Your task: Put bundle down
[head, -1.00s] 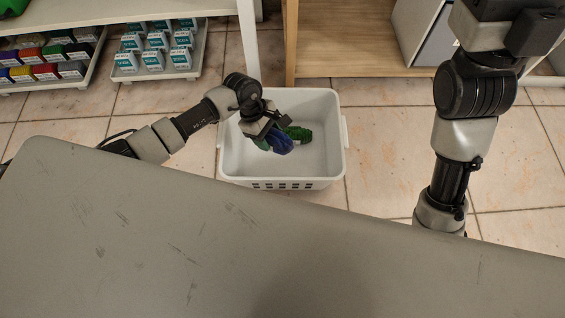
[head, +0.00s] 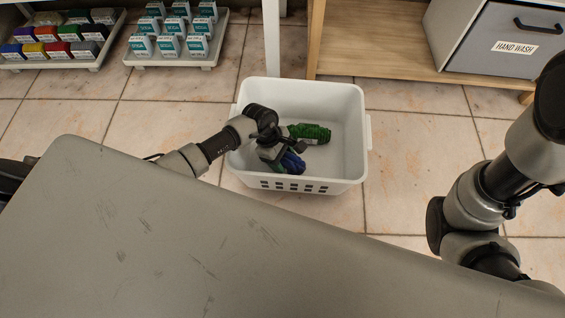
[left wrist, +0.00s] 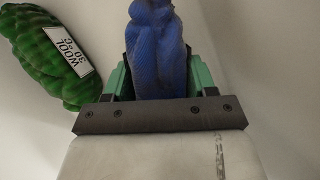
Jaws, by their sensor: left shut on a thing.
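A blue bundle (left wrist: 156,50) is between the green-edged fingers of my left gripper (left wrist: 160,85) in the left wrist view. In the head view the blue bundle (head: 292,162) shows just below my left gripper (head: 283,155), inside the white basket (head: 357,130). The gripper is shut on it. A green bundle (head: 310,133) lies in the basket behind it; in the left wrist view this green bundle (left wrist: 50,50) bears a label reading WOOL 30 °C. I cannot tell whether the blue bundle touches the basket floor. My right gripper is out of view.
The basket stands on the tiled floor (head: 410,180). My grey top surface fills the front. Behind are trays of coloured blocks (head: 60,45) and teal-and-white boxes (head: 170,45), a wooden shelf (head: 375,50) and a grey HAND WASH bin (head: 510,40).

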